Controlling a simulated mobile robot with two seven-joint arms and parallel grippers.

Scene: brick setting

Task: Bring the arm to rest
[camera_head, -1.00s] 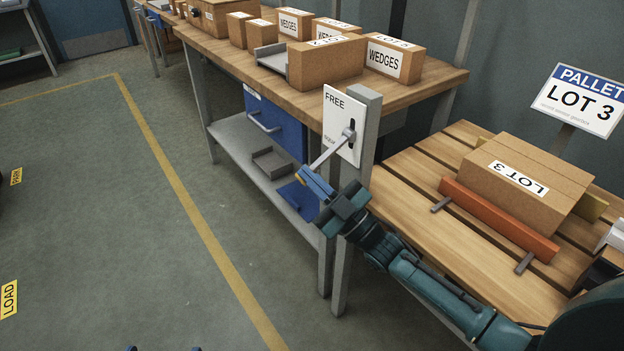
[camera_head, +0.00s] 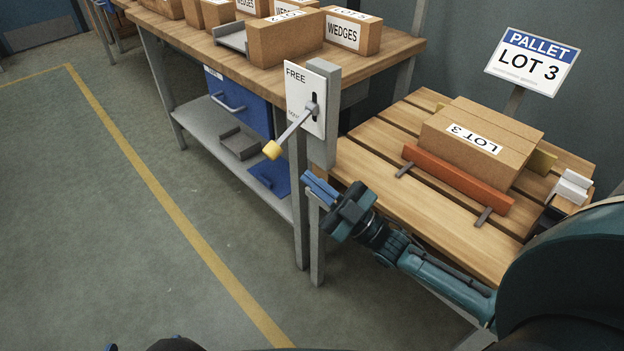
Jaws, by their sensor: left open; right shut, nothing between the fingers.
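My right gripper (camera_head: 318,187) is at the end of the teal arm that comes in from the right. Its blue fingers are together and empty. It is below and to the right of the lever (camera_head: 289,132), apart from its yellow knob (camera_head: 271,150). The lever slants down to the left from a slot in a white panel (camera_head: 306,88) marked FREE at the top; the lower wording is too small to read. Of my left gripper, only a blue tip (camera_head: 111,347) shows at the bottom edge; the rest is out of frame.
A grey post (camera_head: 325,130) carries the panel at the corner of a wooden bench (camera_head: 240,58) with boxes. At right, a slatted pallet (camera_head: 375,150) holds a LOT 3 box (camera_head: 470,152) behind an orange bar (camera_head: 455,178). The floor at left is clear.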

